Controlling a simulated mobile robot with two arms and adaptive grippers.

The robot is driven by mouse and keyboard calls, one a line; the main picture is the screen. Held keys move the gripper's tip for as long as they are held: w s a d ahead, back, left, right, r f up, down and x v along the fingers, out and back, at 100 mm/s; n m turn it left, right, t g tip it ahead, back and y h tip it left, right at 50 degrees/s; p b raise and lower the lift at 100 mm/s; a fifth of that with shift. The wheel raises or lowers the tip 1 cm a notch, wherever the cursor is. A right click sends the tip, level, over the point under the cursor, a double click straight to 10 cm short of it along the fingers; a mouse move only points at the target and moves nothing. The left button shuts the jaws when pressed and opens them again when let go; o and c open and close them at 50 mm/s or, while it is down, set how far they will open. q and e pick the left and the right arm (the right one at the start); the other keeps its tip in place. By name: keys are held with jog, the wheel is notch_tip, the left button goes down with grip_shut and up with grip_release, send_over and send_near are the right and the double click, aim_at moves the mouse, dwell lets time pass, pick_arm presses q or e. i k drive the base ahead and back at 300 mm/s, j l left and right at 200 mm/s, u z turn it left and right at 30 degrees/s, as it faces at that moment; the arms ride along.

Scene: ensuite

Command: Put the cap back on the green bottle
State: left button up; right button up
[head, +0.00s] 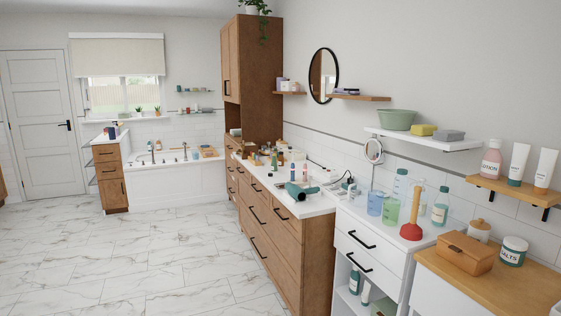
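Several bottles stand on the white cabinet top. A clear container with green liquid (391,212) stands near its front edge, beside a container with blue liquid (375,203). A pale, translucent bottle (400,184) stands behind them. A bottle with a teal cap (441,206) stands near the wall. I cannot tell for sure which of these is the green bottle, and I cannot make out a loose cap at this size. Neither of my grippers is in view.
A red plunger (412,226) stands at the white cabinet's front right. A brown box (466,253) and a salts jar (512,251) sit on the wooden top (500,287) at right. A teal hairdryer (299,191) lies on the cluttered long counter. The marble floor (160,262) is clear.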

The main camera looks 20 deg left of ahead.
aim_at(273, 166)
jog(key=i+j+u, duration=0.15)
jog(key=i+j, duration=0.5)
jog(key=i+j+u, duration=0.1)
jog(key=i+j, duration=0.5)
jog(key=i+j+u, duration=0.15)
jog(key=i+j, duration=0.35)
jog(key=i, duration=0.35)
jog(key=i+j, duration=0.25)
jog(key=i, duration=0.25)
jog(key=i+j+u, duration=0.1)
jog(key=i+j, duration=0.15)
jog(key=i, duration=0.25)
jog(key=i+j, duration=0.2)
jog(key=i, duration=0.25)
jog(key=i+j+u, duration=0.1)
jog(key=i, duration=0.4)
jog(key=i+j, duration=0.25)
jog(key=i, duration=0.25)
jog(key=u, duration=0.05)
